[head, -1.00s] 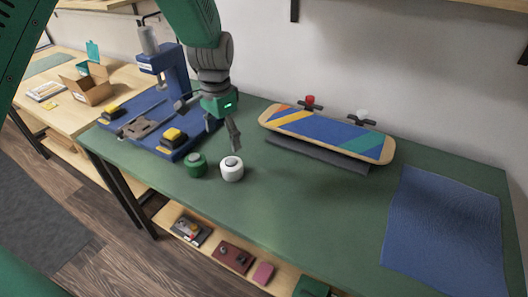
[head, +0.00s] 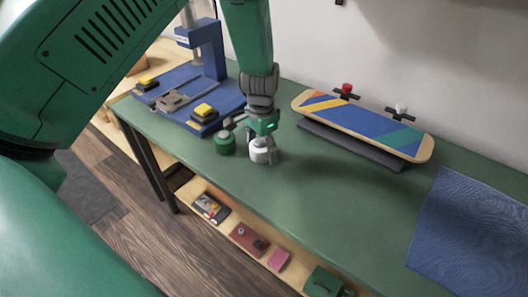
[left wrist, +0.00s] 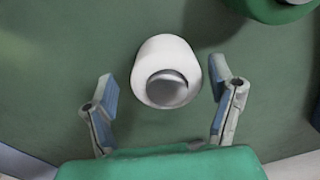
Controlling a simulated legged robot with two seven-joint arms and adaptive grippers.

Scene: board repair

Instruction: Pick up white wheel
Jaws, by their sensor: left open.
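The white wheel (head: 263,151) stands on the green table top, beside the green wheel (head: 225,143). My left gripper (head: 262,142) is directly over the white wheel in the head view and partly covers it. In the left wrist view the white wheel (left wrist: 166,72) lies between the two spread fingers (left wrist: 158,98), with a gap on each side. The gripper is open and empty. The green wheel shows in part at the top right of the left wrist view (left wrist: 270,8). My right gripper is not in view.
A blue press (head: 207,60) with yellow-topped pads stands at the back left. A skateboard (head: 362,124) with a red and a white wheel rests on a dark stand to the right. A blue mat (head: 470,235) lies at the right. The table's middle is clear.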

